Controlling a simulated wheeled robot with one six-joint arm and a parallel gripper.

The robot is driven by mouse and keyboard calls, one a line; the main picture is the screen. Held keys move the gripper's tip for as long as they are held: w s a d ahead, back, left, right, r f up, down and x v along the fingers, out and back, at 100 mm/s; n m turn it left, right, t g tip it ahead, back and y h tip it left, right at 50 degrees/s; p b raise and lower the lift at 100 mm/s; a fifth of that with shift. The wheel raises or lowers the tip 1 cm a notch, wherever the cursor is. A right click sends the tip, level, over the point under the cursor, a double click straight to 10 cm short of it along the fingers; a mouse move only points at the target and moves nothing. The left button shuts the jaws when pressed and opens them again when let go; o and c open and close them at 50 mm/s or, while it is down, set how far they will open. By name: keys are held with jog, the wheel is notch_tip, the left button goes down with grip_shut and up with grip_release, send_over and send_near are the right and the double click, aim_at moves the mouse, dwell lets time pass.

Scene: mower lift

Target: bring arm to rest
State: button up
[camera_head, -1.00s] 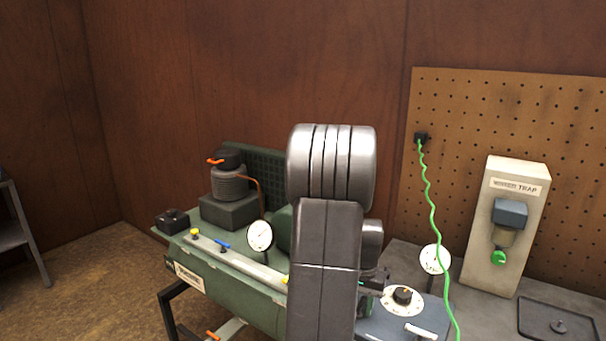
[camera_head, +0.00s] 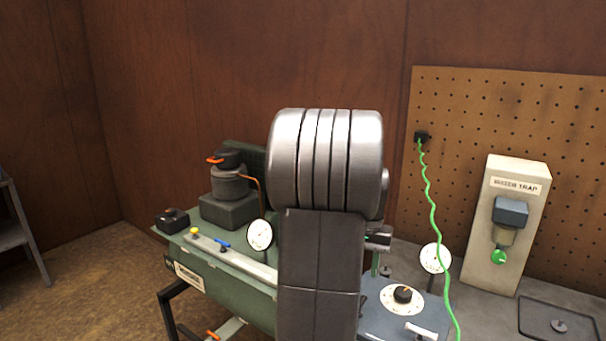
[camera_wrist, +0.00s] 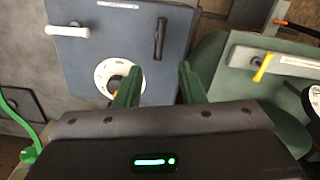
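My arm (camera_head: 322,230) rises in the middle of the head view and hides part of the green machine behind it. My gripper (camera_wrist: 160,78) shows in the wrist view with its two green fingers apart and nothing between them. It points toward the blue-grey box (camera_wrist: 185,25), whose white dial (camera_wrist: 104,72) lies beyond the left finger. In the head view the gripper is mostly hidden behind my arm. The box (camera_head: 375,318) and its dial (camera_head: 388,300) stand at the arm's lower right.
The green machine (camera_head: 240,305) carries a gauge (camera_head: 260,234), valves and a motor-like unit (camera_head: 230,184). A white trap unit (camera_head: 487,255) stands on the right bench. A green coiled cord (camera_head: 430,190) hangs from the pegboard (camera_head: 470,110). Open floor (camera_head: 90,290) is at left.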

notch_tip(320, 180, down, 12)
jog(key=shift+s+f, duration=0.1)
jog(key=shift+f, duration=0.1)
jog(key=shift+m, duration=0.3)
jog(key=m+p, duration=0.1)
jog(key=m, duration=0.4)
jog(key=shift+r, duration=0.1)
jog(key=m+p, duration=0.1)
jog(key=m, duration=0.5)
jog(key=shift+m, duration=0.3)
